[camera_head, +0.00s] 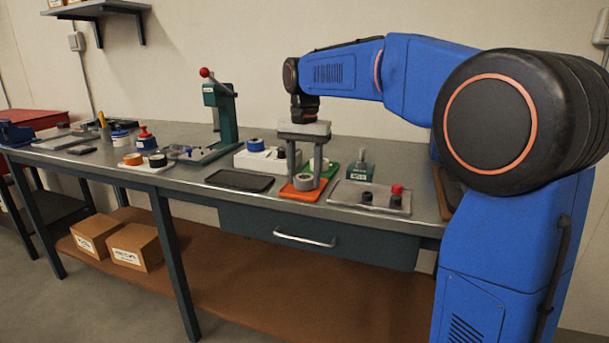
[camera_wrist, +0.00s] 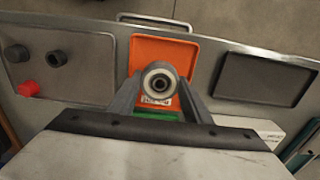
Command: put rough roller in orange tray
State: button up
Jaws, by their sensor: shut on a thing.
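The rough roller (camera_head: 304,181) is a grey ring-shaped piece with a dark centre. It also shows in the wrist view (camera_wrist: 158,84), end-on between the fingers. My gripper (camera_head: 303,180) points down over the orange tray (camera_head: 302,194) and is shut on the roller. The orange tray lies flat near the front edge of the bench, and in the wrist view (camera_wrist: 150,48) its bare floor shows beyond the roller. The roller appears over the tray's labelled end. Whether it touches the tray floor is hard to tell.
A black tray (camera_head: 239,181) lies to the left. A grey tray (camera_head: 345,196) with dark knobs and a red piece (camera_head: 397,189) lies to the right. A green tray (camera_head: 330,169) and a white block (camera_head: 260,160) stand behind. A green press (camera_head: 220,115) stands further left.

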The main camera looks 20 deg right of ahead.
jog(key=shift+f, duration=0.1)
jog(key=o, duration=0.8)
notch_tip(320, 180, up, 12)
jog(key=s+d+f+n+t, duration=0.1)
jog(key=s+d+f+n, duration=0.1)
jog(key=s+f, duration=0.5)
jog(key=s+d+f+n+t, duration=0.1)
jog(key=s+d+f+n, duration=0.15)
jog(key=s, duration=0.85)
jog(key=s+f+n+t, duration=0.1)
jog(key=s+f, duration=0.4)
jog(key=f, duration=0.1)
jog(key=s+d+f+t, duration=0.1)
jog(key=s+f, duration=0.4)
jog(key=f, duration=0.1)
jog(key=s+d+f+n, duration=0.1)
jog(key=s+f, duration=0.4)
jog(key=f, duration=0.1)
jog(key=shift+s+d+f+n+t, duration=0.25)
jog(key=shift+f+n+t, duration=0.1)
jog(key=shift+t, duration=0.05)
